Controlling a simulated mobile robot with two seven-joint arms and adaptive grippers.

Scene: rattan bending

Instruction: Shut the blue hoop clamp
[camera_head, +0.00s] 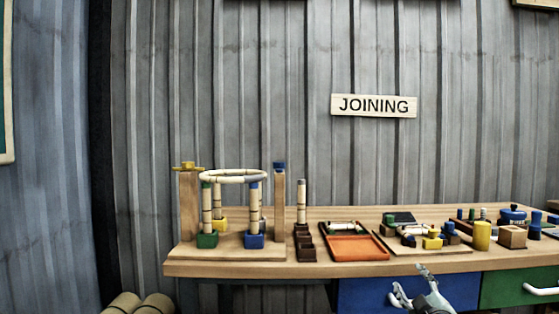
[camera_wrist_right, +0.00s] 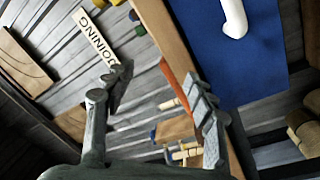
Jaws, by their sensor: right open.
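The blue hoop clamp (camera_head: 279,165) is a small blue block on top of the right wooden post of a stand on the bench. A pale hoop (camera_head: 221,176) lies level on short posts between the two tall posts, its right edge close to the clamp's post. Whether the clamp is open or shut is too small to tell. My right gripper (camera_head: 416,281) is low at the bench's front, far right of the clamp and below the bench top. In the right wrist view its fingers (camera_wrist_right: 155,95) are spread and empty. My left gripper is not in view.
A yellow clamp (camera_head: 187,166) tops the left post. Along the bench stand a dark stepped block (camera_head: 305,243), an orange tray (camera_head: 356,248) and a yellow cylinder (camera_head: 481,236). A blue drawer (camera_head: 362,294) with a white handle is beside my right gripper. Rolls (camera_head: 140,304) lie at lower left.

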